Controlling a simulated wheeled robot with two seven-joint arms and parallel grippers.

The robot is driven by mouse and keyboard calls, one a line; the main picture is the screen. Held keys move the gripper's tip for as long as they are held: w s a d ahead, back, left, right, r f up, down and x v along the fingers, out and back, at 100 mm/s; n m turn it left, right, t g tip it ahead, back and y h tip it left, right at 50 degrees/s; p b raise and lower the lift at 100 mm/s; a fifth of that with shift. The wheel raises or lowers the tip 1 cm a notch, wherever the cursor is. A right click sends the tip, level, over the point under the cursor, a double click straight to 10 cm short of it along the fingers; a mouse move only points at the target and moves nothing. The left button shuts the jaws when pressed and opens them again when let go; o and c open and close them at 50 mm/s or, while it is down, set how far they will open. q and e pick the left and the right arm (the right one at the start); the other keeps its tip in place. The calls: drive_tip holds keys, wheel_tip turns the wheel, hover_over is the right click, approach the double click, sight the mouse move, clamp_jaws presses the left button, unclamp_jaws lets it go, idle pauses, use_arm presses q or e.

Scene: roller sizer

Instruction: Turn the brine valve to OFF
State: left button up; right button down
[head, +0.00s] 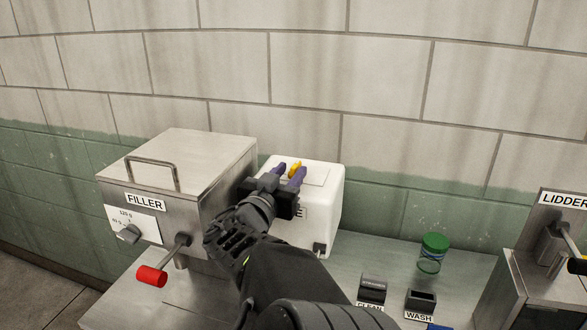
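The white box (325,205) stands against the wall beside the filler. Its label is mostly covered, with only a final "E" showing. A yellow handle (294,167), which looks like the brine valve's, shows at the top of the box. My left gripper (288,170) reaches over the box, with one purple fingertip on each side of the yellow handle in this view. Whether the fingers touch or clamp the handle cannot be told. The gripper hides the handle's lower part, and no OFF mark is readable. My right gripper is out of view.
The steel filler (190,165) with its dial and red-knobbed lever (152,277) stands close on the left. A green-lidded jar (432,253), the CLEAN holder (372,289), the WASH holder (421,300) and the lidder (555,260) are to the right.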

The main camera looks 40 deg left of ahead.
use_arm(q)
drive_tip(key=shift+x, duration=1.25)
clamp_jaws()
